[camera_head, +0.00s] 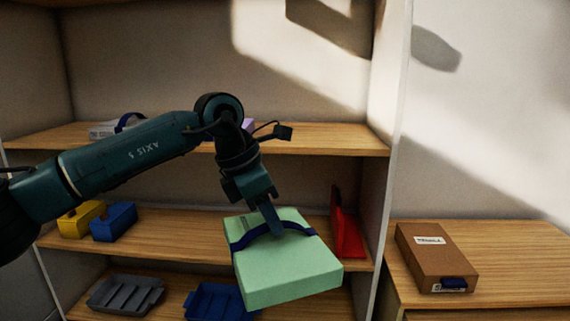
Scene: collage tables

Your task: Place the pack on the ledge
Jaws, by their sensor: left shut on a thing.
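A light green pack (287,268) with a dark blue strap hangs tilted in front of the shelf unit. My left gripper (273,222) is shut on the pack, at the strap on its top face. The middle shelf (175,238) is a wooden ledge behind the pack, and the pack hides part of its front edge. The upper shelf (340,138) is another wooden ledge above. I cannot tell from the picture which ledge the task names. My right gripper is not in view.
Yellow (80,219) and blue (114,222) boxes stand on the middle shelf at left, a red bookend-like piece (346,225) at right. Grey (125,294) and blue (222,301) trays lie below. A brown box (434,258) lies on the right-hand table (515,262), whose right part is clear.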

